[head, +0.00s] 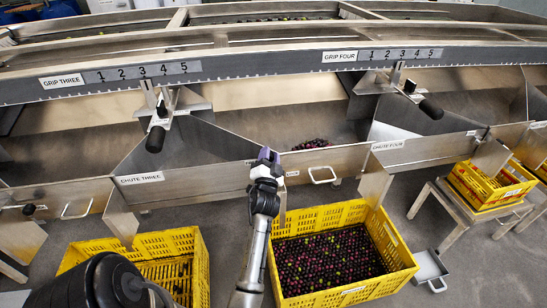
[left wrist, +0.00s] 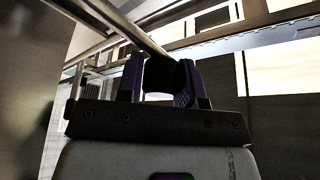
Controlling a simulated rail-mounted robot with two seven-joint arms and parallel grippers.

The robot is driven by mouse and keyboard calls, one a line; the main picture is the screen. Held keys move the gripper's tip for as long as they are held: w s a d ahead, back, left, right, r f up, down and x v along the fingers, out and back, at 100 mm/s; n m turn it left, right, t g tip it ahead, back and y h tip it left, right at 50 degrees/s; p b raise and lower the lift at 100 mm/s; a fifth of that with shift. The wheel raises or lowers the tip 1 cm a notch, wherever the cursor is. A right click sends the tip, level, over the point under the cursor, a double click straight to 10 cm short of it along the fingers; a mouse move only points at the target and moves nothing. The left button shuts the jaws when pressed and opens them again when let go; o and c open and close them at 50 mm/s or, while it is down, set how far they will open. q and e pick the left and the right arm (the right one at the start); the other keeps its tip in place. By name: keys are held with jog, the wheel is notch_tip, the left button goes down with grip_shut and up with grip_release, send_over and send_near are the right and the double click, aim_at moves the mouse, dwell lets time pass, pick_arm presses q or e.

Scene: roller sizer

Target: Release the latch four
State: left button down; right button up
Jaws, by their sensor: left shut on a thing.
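My left gripper (head: 268,157) is at the metal front panel of chute four, left of the panel's silver pull handle (head: 322,180). In the left wrist view its purple fingers (left wrist: 160,82) are shut on a dark, rounded grip (left wrist: 160,72), which looks like the black knob of latch four. In the head view the gripper covers the latch, so its position cannot be told. The label CHUTE FOUR (head: 388,145) is to the right. A small heap of dark fruit (head: 311,144) lies behind the panel. My right gripper is not in view.
A yellow crate (head: 398,248) of dark fruit stands below chute four. Another yellow crate (head: 195,243) is at left, and yellow crates (head: 485,190) sit on a stand at right. Black-handled levers hang at grip three (head: 156,138) and grip four (head: 430,108).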

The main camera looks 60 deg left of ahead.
pick_arm(q)
jog(key=shift+s+a+r, duration=0.1)
jog(key=shift+r, duration=0.1)
jog(key=c, duration=1.1)
grip_release()
jog(key=o, duration=0.3)
jog(key=shift+s+f, duration=0.15)
jog(key=shift+s, duration=0.05)
jog(key=shift+w, duration=0.15)
